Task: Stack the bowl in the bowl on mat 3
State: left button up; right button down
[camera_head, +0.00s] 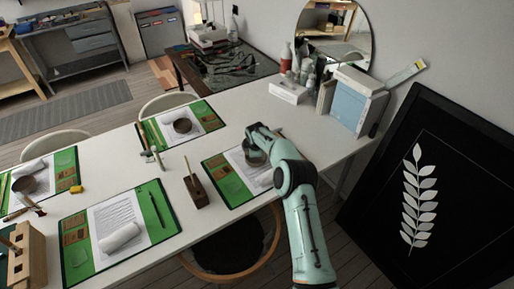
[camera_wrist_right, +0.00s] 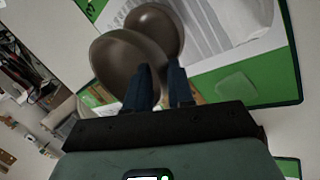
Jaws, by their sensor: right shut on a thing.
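A grey-brown bowl (camera_wrist_right: 122,62) is held at my right gripper (camera_wrist_right: 160,85), with its wall at the fingers, and it looks tilted in the right wrist view. A second similar bowl (camera_wrist_right: 158,22) shows just beyond it, partly covered by it, over a sheet of paper on a green mat (camera_wrist_right: 225,82). In the head view my right gripper (camera_head: 256,143) is over the mat on the right (camera_head: 215,172). A grey bowl (camera_head: 253,157) shows just below it, partly hidden by the arm. I cannot tell whether the two bowls touch. My left gripper is out of view.
Another bowl (camera_head: 182,125) is on the back mat (camera_head: 208,113), and one (camera_head: 25,184) is on the left mat (camera_head: 66,160). A wooden pen block (camera_head: 197,194) stands left of my right arm. A white box (camera_head: 288,91) and bottles are at the back.

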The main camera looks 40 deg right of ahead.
jog(key=shift+d+r, duration=0.15)
jog(key=shift+d, duration=0.6)
jog(key=shift+f, duration=0.3)
jog(key=shift+f+b, duration=0.4)
jog(key=shift+f, duration=1.05)
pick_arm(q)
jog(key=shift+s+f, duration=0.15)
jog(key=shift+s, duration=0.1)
pick_arm(e)
jog(key=shift+f, duration=0.65)
jog(key=c, duration=0.9)
grip_release()
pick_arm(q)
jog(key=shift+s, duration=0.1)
